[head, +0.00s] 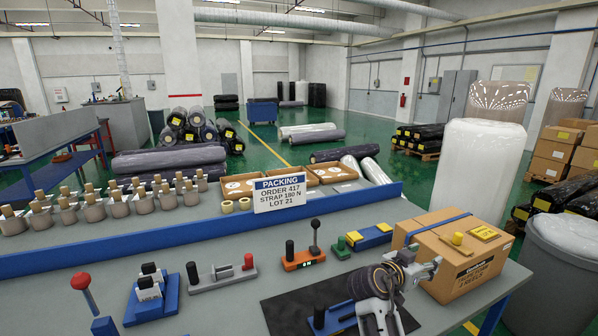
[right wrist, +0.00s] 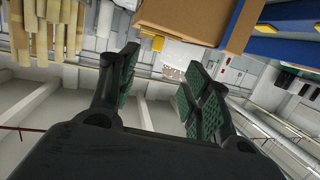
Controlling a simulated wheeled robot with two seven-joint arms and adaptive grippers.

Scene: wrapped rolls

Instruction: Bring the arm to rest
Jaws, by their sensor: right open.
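My right arm comes in from the bottom of the head view. Its gripper (head: 422,268) is beside the left face of a cardboard box (head: 470,278) on the bench; I cannot tell whether they touch. In the right wrist view the two green-padded fingers (right wrist: 158,88) stand wide apart with nothing between them. The box also shows at the top of that view (right wrist: 195,20). A blue strap (head: 436,228) runs over the box top. My left gripper is in neither view.
The grey bench carries a black mat (head: 285,306), a lever tool with an orange base (head: 303,259) and a blue-and-yellow block (head: 370,237). A packing sign (head: 280,193) stands on the blue rail behind. A large wrapped roll (head: 475,165) rises beyond the box.

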